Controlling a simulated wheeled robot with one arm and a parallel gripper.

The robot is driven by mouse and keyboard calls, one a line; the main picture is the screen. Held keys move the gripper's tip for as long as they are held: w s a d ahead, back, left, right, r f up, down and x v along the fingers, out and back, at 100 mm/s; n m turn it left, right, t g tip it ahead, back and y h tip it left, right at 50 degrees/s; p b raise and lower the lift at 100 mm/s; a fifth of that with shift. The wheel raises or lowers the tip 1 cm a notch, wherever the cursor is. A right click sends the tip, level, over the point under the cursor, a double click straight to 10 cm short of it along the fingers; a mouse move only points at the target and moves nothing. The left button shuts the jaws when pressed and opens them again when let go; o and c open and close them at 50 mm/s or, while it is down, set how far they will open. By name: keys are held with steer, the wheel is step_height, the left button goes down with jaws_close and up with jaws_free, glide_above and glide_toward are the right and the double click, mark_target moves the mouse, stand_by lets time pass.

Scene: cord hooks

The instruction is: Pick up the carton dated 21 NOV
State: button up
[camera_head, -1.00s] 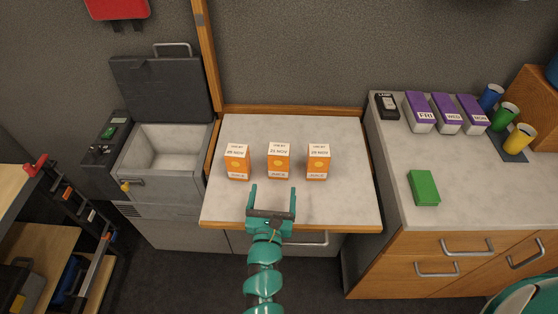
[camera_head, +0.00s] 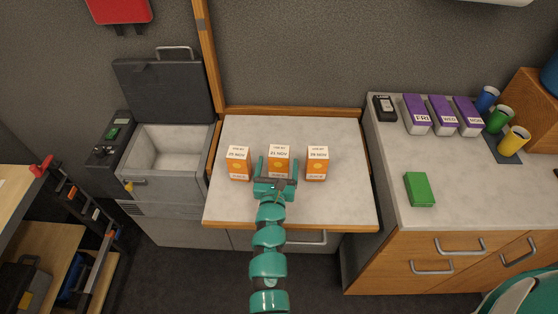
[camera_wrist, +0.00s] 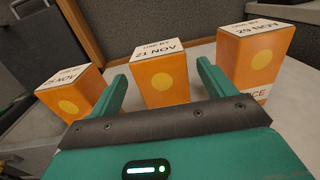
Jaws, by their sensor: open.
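Three orange cartons with white tops stand upright in a row on the pale counter. The middle carton (camera_head: 278,158) reads 21 NOV on its top. In the wrist view the fingertips (camera_wrist: 163,72) flank the carton's near face, with small gaps seeming to remain. My gripper hides the carton's lower front in the head view.
An open grey chest (camera_head: 168,150) is at left. The right counter (camera_head: 465,195) holds purple boxes, cups and a green block (camera_head: 419,189).

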mark_target(280, 152)
steer(key=shift+w+d+p, duration=0.15)
steer(key=shift+w+p, duration=0.45)
steer(key=shift+w, duration=0.5)
steer(key=shift+w+d+p, duration=0.1)
steer(key=shift+w+p, duration=0.5)
steer(key=shift+w, duration=0.5)
steer(key=shift+w+d+f, duration=0.1)
steer(key=shift+w+f, duration=0.05)
steer(key=shift+w, duration=0.35)
steer(key=c, duration=1.3)
